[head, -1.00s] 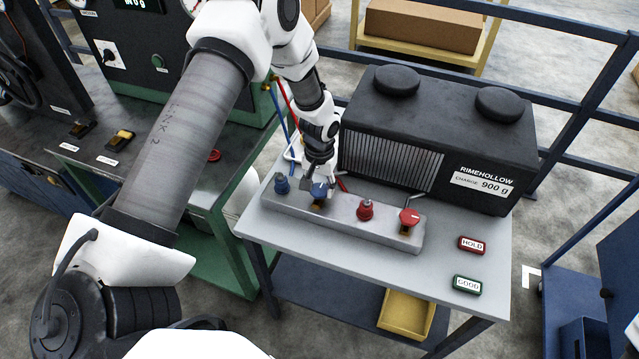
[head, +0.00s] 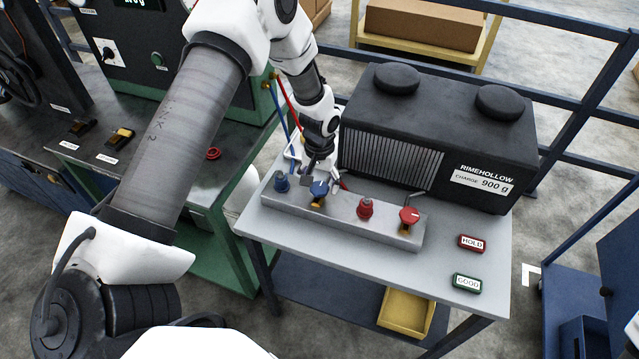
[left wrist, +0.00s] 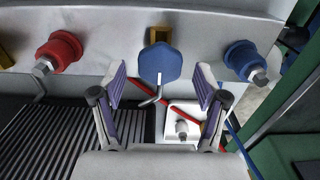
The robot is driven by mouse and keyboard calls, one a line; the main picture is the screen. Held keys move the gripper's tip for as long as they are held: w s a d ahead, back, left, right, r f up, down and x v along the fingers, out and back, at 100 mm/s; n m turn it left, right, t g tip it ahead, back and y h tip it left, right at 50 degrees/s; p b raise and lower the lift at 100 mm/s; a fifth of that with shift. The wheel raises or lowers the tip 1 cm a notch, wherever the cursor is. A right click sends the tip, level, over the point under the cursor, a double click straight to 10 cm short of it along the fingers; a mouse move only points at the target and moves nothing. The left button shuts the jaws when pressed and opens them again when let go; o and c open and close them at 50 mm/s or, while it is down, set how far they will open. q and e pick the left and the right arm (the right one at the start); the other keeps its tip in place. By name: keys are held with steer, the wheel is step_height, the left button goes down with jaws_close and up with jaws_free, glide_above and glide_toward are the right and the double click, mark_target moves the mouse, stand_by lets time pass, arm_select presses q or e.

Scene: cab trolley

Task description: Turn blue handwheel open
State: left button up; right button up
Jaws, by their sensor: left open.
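The blue handwheel (head: 319,188) sits on the grey manifold block (head: 340,218), second from the left. It also shows in the left wrist view (left wrist: 160,63), centred between the finger pads. My left gripper (head: 319,180) is open; its fingertips (left wrist: 160,84) stand to either side of the wheel with a gap at each side, and I see no contact. The right gripper is in neither view.
A blue fitting (head: 281,183) stands left of the handwheel; a red fitting (head: 365,208) and a red handwheel (head: 409,216) stand to its right. The black Rimehollow unit (head: 435,140) stands behind. HOLD (head: 472,243) and GOOD (head: 467,283) tags lie on the clear right end of the bench.

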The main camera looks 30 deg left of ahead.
mark_target(320, 187)
arm_select(q)
step_height(320, 187, up, 11)
stand_by(0.3)
